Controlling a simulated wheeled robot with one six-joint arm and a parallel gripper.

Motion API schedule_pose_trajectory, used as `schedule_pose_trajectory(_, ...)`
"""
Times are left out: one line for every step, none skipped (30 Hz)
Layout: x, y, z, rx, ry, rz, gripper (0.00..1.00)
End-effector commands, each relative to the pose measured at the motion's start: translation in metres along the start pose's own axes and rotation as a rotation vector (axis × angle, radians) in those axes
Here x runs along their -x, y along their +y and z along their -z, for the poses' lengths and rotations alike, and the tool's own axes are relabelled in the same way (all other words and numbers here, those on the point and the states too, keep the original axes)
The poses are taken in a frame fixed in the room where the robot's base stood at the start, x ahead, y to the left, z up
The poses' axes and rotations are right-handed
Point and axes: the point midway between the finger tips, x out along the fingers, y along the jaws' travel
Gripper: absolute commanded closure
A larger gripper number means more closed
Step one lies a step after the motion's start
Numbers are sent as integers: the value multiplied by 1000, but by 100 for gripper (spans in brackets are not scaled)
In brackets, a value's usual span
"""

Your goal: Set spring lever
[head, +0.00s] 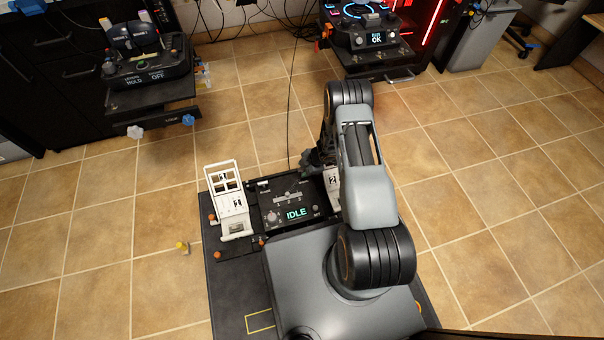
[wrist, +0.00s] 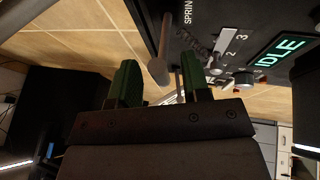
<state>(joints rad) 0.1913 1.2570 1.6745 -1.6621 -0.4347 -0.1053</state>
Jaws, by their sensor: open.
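The black control panel (head: 268,218) shows a green IDLE display and a slotted control with numbered positions. It also fills the upper right of the wrist view, with its display (wrist: 280,52) tilted. A grey rod with a rounded end, apparently the spring lever (wrist: 161,60), sticks out beside the partly cut "SPRING" label. My gripper (wrist: 158,66) is open, with green-padded fingers. The lever's end appears between the two fingertips in the picture; I see no clear contact. In the head view my gripper (head: 315,160) is dark and small over the panel's far right edge, partly hidden by my arm.
White upright frames stand left (head: 228,203) and right (head: 332,180) of the panel. Machines stand at the back left (head: 150,70) and back centre (head: 370,35). A cable runs behind the panel. The floor at right is clear.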

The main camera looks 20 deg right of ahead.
Motion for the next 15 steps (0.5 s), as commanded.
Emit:
schedule_pose_trajectory(-10,-1,-1,1,0,0,57)
schedule_pose_trajectory(-13,-1,-1,1,0,0,57)
schedule_pose_trajectory(-17,0,-1,0,0,0,57)
schedule_pose_trajectory(-19,0,0,0,0,0,57)
schedule_pose_trajectory(-21,0,0,-1,0,0,57)
schedule_pose_trajectory(-24,0,0,-1,0,0,57)
schedule_pose_trajectory(-25,0,0,-1,0,0,57)
schedule_pose_trajectory(-26,0,0,-2,0,-1,57)
schedule_pose_trajectory(-27,0,0,-2,0,-1,57)
schedule_pose_trajectory(-28,0,0,-2,0,-1,57)
schedule_pose_trajectory(-28,0,0,-2,0,-1,57)
schedule_pose_trajectory(-29,0,0,-2,0,-1,57)
schedule_pose_trajectory(-29,0,0,-2,0,-1,57)
schedule_pose_trajectory(-29,0,0,-2,0,-1,57)
schedule_pose_trajectory(-29,0,0,-2,0,-1,57)
